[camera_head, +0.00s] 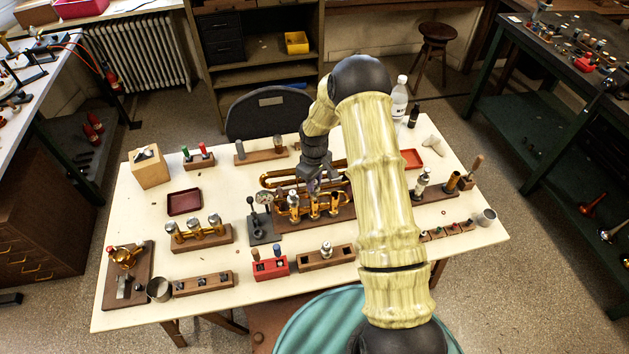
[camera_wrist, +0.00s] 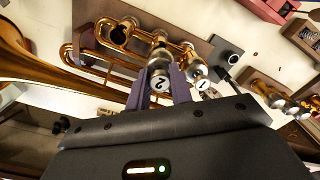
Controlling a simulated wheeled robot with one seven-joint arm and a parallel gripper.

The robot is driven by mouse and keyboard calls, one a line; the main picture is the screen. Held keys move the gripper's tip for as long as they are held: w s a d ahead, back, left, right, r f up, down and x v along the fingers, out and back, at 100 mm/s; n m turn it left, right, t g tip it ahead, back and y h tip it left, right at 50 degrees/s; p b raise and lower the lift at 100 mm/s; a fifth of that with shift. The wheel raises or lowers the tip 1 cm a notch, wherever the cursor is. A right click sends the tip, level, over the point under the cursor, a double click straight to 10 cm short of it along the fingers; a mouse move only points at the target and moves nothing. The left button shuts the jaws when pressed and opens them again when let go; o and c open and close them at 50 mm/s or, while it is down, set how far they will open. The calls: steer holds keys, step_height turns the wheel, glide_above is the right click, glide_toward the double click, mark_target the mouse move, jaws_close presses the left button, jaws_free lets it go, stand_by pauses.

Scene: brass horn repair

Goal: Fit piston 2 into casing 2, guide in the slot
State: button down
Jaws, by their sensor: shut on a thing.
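The brass horn (camera_head: 342,211) lies on a wooden stand in the middle of the table; its tubing and casings also show in the wrist view (camera_wrist: 88,58). My gripper (camera_head: 314,184) is over the casings. In the wrist view my gripper's purple fingers (camera_wrist: 163,88) are shut on piston 2 (camera_wrist: 159,84), a silver piece with a "2" on its top. Piston 2 is over the middle casing of the row; I cannot tell whether its lower end is inside. A silver top marked "1" (camera_wrist: 203,85) stands beside it. Casing 3 (camera_wrist: 119,34) looks open. The guide and slot are not visible.
A dark block with a post (camera_head: 261,229) stands just left of the horn. A rack with several silver-topped pieces (camera_head: 203,238), a red block (camera_head: 271,267) and a wooden block (camera_head: 327,256) are nearby. A dark red tray (camera_head: 185,202) is empty.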

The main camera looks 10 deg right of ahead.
steer(key=shift+f+b, duration=1.15)
steer(key=shift+f, duration=0.55)
steer(key=c, duration=1.2)
jaws_free()
steer(key=shift+o, duration=0.2)
steer(key=shift+r, duration=0.15)
step_height(320, 180, up, 17)
steer(key=b, duration=0.4)
steer(key=shift+r, duration=0.1)
steer(key=s+r+m+t, duration=0.2)
steer(key=s+m, duration=0.5)
steer(key=s, duration=1.7)
steer(key=shift+r+t, duration=0.25)
steer(key=shift+t, duration=0.05)
